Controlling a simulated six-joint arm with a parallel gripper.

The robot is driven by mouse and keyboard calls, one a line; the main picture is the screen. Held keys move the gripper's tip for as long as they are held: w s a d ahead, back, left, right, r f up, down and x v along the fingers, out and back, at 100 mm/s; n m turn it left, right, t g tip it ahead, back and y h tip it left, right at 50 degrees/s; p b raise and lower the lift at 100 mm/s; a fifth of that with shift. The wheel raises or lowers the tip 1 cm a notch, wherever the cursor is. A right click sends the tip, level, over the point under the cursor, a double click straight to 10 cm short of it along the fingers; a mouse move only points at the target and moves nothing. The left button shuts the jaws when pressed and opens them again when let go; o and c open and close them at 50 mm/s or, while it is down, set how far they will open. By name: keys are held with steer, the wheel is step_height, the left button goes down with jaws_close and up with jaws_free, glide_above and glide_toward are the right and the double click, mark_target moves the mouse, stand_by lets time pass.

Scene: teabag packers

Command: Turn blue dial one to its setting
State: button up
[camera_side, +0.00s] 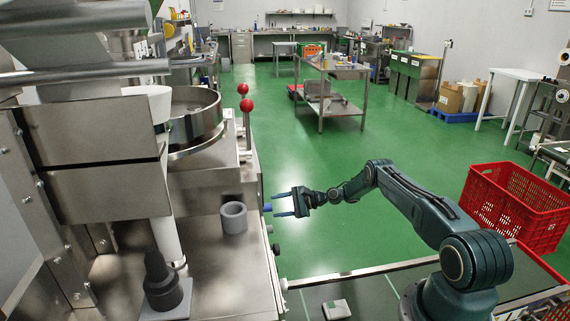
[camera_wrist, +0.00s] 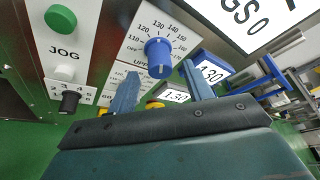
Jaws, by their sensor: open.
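A blue dial (camera_wrist: 158,57) sits on a white panel in the wrist view, with a printed scale of numbers around it, including 110 to 150. Its pointer is too small to read. In the side view a bit of blue dial (camera_side: 267,208) shows at the machine's side, just left of the fingertips. My gripper (camera_side: 278,205) is open and empty, facing the machine side. In the wrist view its two blue fingers (camera_wrist: 160,72) stand apart, one on each side below the dial. I cannot tell whether they touch it.
A red crate (camera_side: 512,207) stands right.

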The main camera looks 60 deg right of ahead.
mark_target(270, 207)
steer(key=shift+x, duration=2)
steer(key=c, duration=1)
